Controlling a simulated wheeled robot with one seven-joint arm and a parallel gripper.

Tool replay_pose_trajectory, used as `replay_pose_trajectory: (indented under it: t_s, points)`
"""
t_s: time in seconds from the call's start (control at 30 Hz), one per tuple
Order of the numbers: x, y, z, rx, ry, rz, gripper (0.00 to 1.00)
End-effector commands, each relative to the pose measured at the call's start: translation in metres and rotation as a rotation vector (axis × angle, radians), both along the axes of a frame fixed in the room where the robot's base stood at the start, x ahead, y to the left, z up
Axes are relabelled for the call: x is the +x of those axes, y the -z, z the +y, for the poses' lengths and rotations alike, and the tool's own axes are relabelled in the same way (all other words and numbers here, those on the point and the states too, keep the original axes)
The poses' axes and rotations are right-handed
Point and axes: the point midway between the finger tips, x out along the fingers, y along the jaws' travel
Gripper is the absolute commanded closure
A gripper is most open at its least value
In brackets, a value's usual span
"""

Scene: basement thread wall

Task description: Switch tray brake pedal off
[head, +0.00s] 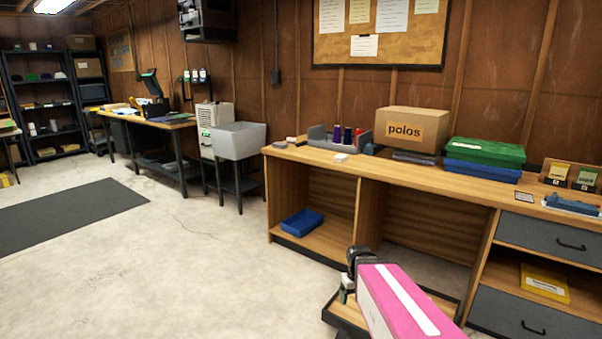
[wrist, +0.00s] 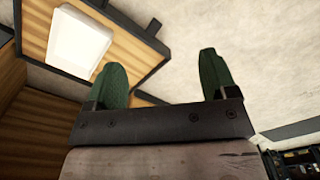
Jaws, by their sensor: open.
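My gripper (wrist: 170,78) is open, its two green fingers apart with nothing between them. In the head view my gripper (head: 344,294) hangs low by the front of the long wooden counter, mostly hidden by my pink arm. A low wooden tray (head: 341,317) with dark edges is on the floor below it. In the wrist view a dark-edged wooden board (wrist: 121,52) carries a pale, flat rectangular plate (wrist: 78,43), up and left of the fingers and apart from them. I cannot tell whether this plate is the brake pedal.
Drawers (head: 531,318) stand at the right.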

Motion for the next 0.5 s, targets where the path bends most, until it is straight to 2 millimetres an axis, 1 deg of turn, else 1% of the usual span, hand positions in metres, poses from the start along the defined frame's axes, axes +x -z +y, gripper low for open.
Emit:
replay_pose_trajectory:
  t_s: [0.03, 0.1, 0.2, 0.37, 0.5]
  points:
    - [-0.014, -0.011, 0.000, -0.003, 0.069, -0.004, 0.21]
    - [-0.022, -0.020, 0.000, -0.006, 0.153, -0.007, 0.21]
    - [-0.029, -0.027, 0.000, -0.008, 0.231, -0.011, 0.21]
    - [-0.030, -0.030, 0.000, -0.009, 0.273, -0.012, 0.21]
    - [-0.027, -0.028, 0.000, -0.009, 0.258, -0.011, 0.21]
